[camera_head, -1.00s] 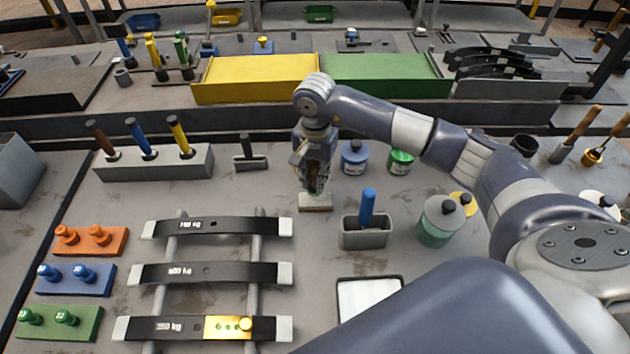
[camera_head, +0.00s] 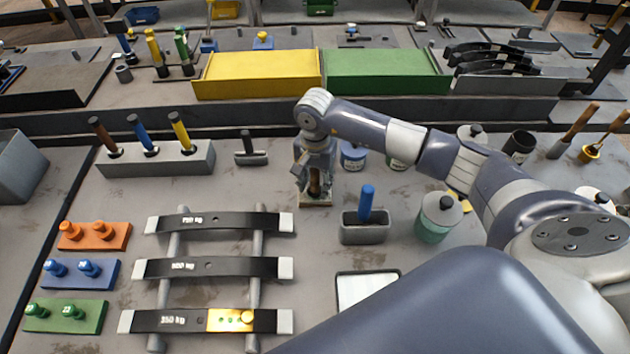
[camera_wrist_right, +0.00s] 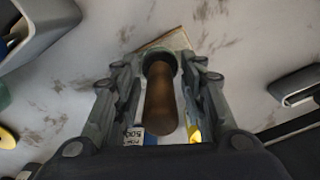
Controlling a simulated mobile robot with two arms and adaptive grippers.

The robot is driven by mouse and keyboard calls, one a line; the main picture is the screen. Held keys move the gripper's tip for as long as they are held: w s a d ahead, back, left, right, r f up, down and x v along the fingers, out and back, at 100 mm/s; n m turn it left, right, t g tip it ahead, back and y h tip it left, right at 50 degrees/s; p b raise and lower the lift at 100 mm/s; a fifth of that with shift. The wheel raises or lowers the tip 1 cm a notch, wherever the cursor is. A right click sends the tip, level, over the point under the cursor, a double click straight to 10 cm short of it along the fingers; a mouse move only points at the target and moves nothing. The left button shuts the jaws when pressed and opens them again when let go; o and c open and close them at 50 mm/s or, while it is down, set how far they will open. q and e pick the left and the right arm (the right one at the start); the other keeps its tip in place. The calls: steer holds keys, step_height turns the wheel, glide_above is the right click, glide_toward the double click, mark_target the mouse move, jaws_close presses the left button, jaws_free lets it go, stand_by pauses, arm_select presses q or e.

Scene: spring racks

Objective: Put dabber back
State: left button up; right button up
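The dabber with a brown wooden handle (camera_wrist_right: 160,98) and a dark collar stands upright between the fingers of my right gripper (camera_wrist_right: 162,68). A pale square piece with a tan edge shows under the collar; I cannot tell whether it is part of the dabber. In the head view my right gripper (camera_head: 315,190) is low over the table, around the handle. The fingers flank the collar closely, but whether they press on it is unclear. A grey holder (camera_head: 363,233) with a blue-handled tool (camera_head: 366,203) stands just to the right. My left gripper is not in view.
Weighted black bars (camera_head: 215,268) on rails lie front left. A dark T-shaped tool (camera_head: 249,150) is left of the gripper. A framed white pad (camera_head: 366,289) lies in front.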

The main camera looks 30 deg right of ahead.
steer(key=shift+r, duration=0.15)
steer(key=shift+w+r, duration=0.1)
steer(key=shift+r, duration=0.15)
step_height(320, 180, up, 11)
steer(key=b, duration=0.4)
steer(key=shift+f, duration=0.15)
steer(key=shift+r, duration=0.45)
steer(key=shift+f, duration=0.15)
